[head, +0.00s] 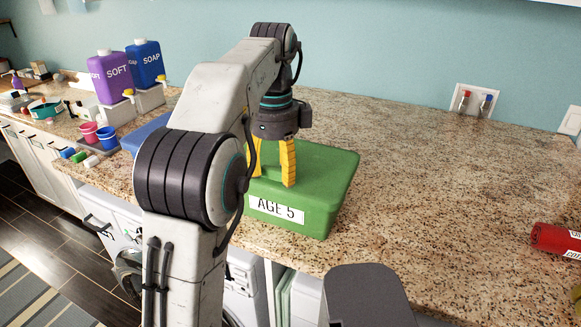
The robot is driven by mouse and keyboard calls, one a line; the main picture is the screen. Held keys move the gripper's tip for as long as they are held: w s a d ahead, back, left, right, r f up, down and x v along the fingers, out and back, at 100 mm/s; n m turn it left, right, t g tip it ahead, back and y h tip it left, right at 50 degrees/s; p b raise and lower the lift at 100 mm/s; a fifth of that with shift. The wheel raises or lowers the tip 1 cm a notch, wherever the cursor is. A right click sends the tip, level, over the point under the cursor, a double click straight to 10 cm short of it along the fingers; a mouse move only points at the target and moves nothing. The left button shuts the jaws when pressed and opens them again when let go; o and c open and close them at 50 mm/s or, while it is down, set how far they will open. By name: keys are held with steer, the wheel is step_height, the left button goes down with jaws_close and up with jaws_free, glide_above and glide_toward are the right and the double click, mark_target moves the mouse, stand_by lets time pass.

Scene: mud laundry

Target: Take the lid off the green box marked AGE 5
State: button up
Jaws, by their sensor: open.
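The green box (337,205) with a white AGE 5 label (277,209) on its front stands on the granite counter. Its flat green lid (325,168) is on it. My gripper (272,182) points down over the left part of the lid, with its yellow fingers spread apart. The right fingertip is at or just above the lid; I cannot tell whether it touches. The left finger and the left part of the box are partly hidden behind my arm.
A blue item (146,136) is left of the box, partly hidden by my arm. Purple SOFT (110,77) and blue SOAP (147,65) jugs stand at the back left. A red can (556,240) lies at the far right. The counter (430,190) right of the box is clear.

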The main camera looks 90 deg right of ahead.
steer(key=shift+f, duration=0.45)
steer(key=shift+c, duration=0.3)
jaws_close()
